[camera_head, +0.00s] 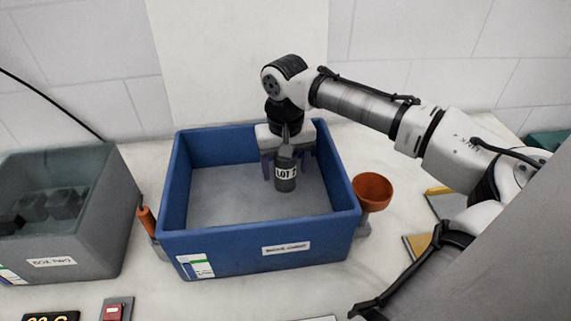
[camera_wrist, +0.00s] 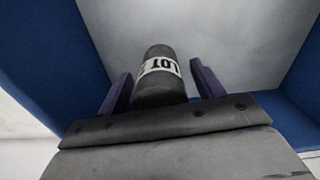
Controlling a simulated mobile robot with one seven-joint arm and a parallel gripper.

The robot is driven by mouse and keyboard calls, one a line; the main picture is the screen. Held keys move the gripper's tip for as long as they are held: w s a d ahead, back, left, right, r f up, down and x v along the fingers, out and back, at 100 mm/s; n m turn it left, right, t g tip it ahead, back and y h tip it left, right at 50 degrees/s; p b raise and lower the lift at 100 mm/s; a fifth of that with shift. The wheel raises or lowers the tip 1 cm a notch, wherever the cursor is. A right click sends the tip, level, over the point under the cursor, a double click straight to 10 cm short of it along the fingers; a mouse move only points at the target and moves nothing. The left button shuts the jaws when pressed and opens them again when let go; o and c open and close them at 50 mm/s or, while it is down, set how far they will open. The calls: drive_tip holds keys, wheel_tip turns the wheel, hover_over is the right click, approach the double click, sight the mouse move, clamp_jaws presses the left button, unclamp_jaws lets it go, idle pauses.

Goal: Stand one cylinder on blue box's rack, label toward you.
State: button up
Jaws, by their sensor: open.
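A dark grey cylinder (camera_head: 286,171) with a white "LOT" label stands upright inside the blue box (camera_head: 262,238), near its back right. The label faces the head camera. My gripper (camera_head: 289,170) is down in the box around the cylinder, from the back. In the wrist view the cylinder (camera_wrist: 158,76) sits between the two purple fingers (camera_wrist: 163,84), with a gap on both sides. The fingers are open. The cylinder's base contact is hard to make out in the wrist view. I cannot make out a separate rack inside the box.
The rest of the blue box's floor is bare.

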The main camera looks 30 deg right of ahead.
drive_tip(key=shift+r, duration=0.1)
wheel_tip(320, 180, up, 12)
drive_tip(key=shift+r+b, duration=0.1)
drive_tip(key=shift+b, duration=0.2)
